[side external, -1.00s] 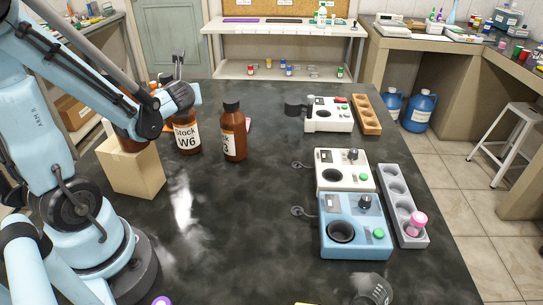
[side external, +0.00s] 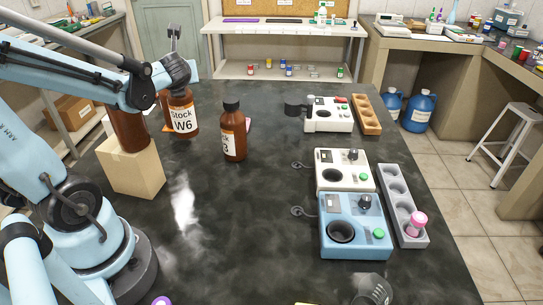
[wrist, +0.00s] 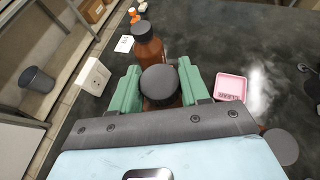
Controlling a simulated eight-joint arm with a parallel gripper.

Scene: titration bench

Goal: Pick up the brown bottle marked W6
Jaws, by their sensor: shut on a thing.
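The brown bottle marked Stock W6 (side external: 182,119) hangs upright from my gripper in the side view, a little above the dark bench. In the wrist view its black cap (wrist: 160,84) sits between the green fingers of my gripper (wrist: 161,88), which are shut on the bottle's top. The fingers are mostly hidden behind the wrist in the side view. A second brown bottle, its label partly hidden but showing a 3 (side external: 234,133), stands to the right of W6. A third brown bottle (side external: 129,130) is at the cardboard box on the left, its top hidden by my arm.
The cardboard box (side external: 137,170) stands left of W6. A pink tray (wrist: 230,87) lies right of my gripper in the wrist view. White devices (side external: 342,171), a blue device (side external: 352,222) and a grey rack (side external: 394,190) stand on the right. The bench middle is clear.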

